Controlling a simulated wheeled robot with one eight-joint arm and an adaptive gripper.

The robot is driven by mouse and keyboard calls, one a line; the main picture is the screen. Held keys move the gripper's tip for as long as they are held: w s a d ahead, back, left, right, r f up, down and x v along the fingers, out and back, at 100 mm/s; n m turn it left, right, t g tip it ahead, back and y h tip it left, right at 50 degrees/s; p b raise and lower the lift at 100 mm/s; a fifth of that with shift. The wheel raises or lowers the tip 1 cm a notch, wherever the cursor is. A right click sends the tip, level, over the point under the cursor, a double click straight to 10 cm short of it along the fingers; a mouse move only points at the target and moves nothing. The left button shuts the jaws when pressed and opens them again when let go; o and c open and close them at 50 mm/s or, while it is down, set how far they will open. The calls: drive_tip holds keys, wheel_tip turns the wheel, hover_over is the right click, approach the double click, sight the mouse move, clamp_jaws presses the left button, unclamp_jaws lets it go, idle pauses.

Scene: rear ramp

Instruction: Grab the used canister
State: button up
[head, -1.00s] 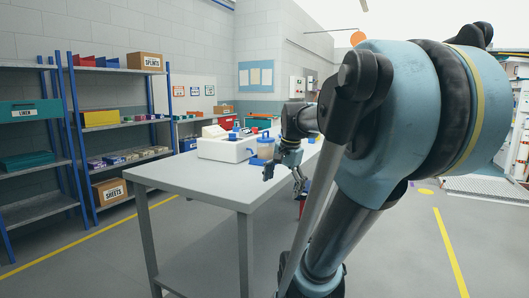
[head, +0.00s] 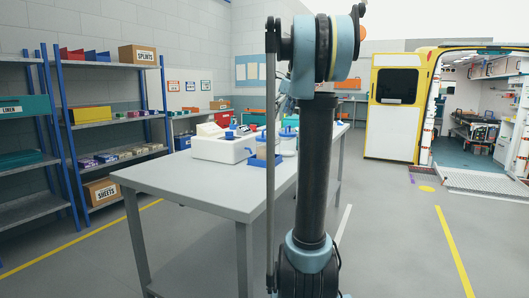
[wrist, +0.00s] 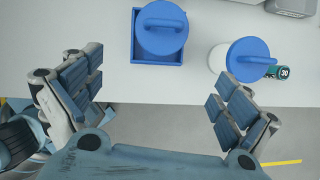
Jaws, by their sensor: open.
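Two canisters with round blue lids stand on the grey table (head: 180,186). One canister (wrist: 162,28) sits in a square blue holder (wrist: 137,50); it also shows in the head view (head: 265,148), left of my arm. The other canister (wrist: 246,58) has a white body and stands to its right, outside the holder, also visible in the head view (head: 289,138). I cannot tell which one is used. My gripper (wrist: 158,98) is open and empty above the table's edge, its fingers apart and short of both canisters.
A white device (head: 220,148) stands left of the canisters. A small green item marked 30 (wrist: 279,72) lies beside the right canister. The table's near part is clear. Shelves (head: 110,125) stand left; an open ambulance (head: 470,110) is at right.

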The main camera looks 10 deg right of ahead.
sight(270, 137)
drive_tip(key=x, duration=1.2)
drive_tip(key=shift+r, duration=0.1)
drive_tip(key=shift+w+a+r+x, duration=0.1)
drive_tip(key=shift+a+x, duration=0.05)
drive_tip(key=shift+x, duration=0.75)
drive_tip(key=shift+w+a+r+x, duration=0.1)
drive_tip(key=shift+x, duration=0.8)
drive_tip(key=shift+w+a+x, duration=0.1)
drive_tip(key=shift+a+x, duration=0.05)
drive_tip(key=shift+x, duration=0.7)
drive_tip(key=c, duration=1.7)
